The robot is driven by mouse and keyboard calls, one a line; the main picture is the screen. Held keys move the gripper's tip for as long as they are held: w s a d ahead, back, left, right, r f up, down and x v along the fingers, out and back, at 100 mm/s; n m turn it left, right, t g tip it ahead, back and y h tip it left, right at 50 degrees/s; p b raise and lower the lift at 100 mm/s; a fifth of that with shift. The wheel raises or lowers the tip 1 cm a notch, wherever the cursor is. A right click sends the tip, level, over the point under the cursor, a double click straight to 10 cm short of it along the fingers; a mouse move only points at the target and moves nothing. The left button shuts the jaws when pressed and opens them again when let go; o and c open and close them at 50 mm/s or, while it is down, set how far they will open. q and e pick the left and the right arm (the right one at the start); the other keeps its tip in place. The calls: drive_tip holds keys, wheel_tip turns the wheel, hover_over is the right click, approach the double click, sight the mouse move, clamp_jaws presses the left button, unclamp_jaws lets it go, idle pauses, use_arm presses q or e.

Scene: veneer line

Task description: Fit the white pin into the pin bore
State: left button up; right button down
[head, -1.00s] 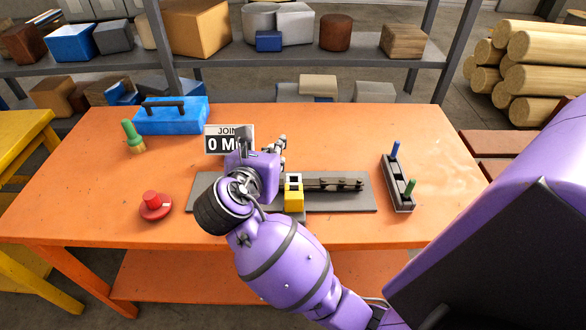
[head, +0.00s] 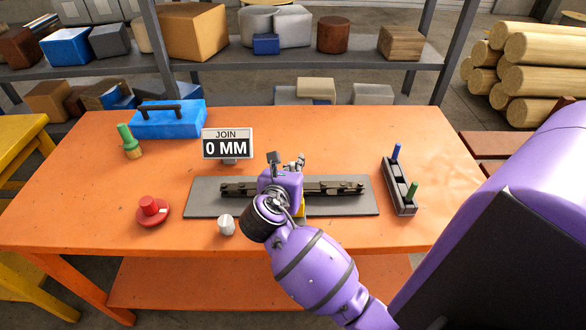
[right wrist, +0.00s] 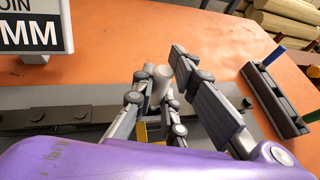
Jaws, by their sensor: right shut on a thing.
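My right gripper (head: 288,162) is over the middle of the grey base plate, above the yellow block (head: 302,208). In the right wrist view the same gripper (right wrist: 165,88) is shut on a whitish pin (right wrist: 161,80), which stands roughly upright between the fingers. The yellow block (right wrist: 154,131) shows partly below the fingers. The gripper hides the block's top, so the pin bore is not visible. I cannot tell whether the pin's lower end touches anything. My left gripper is not in view.
A dark rail (head: 335,188) lies along the grey plate (head: 205,205). A white cylinder (head: 227,226) and a red knob (head: 150,207) stand at left. A JOIN 0 MM display (head: 228,144) is behind. A dark rack (head: 399,190) with blue and green pegs stands right.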

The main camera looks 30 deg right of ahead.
drive_tip(key=shift+f, duration=0.25)
drive_tip(key=shift+f, duration=0.3)
drive_tip(key=c, duration=1.8)
unclamp_jaws()
drive_tip(key=shift+f, duration=0.1)
drive_tip(key=shift+o, duration=0.2)
drive_tip(key=shift+f, duration=0.1)
drive_tip(key=shift+s, duration=0.1)
drive_tip(key=r+v, duration=0.1)
drive_tip(key=v, duration=1.1)
drive_tip(key=shift+r, duration=0.3)
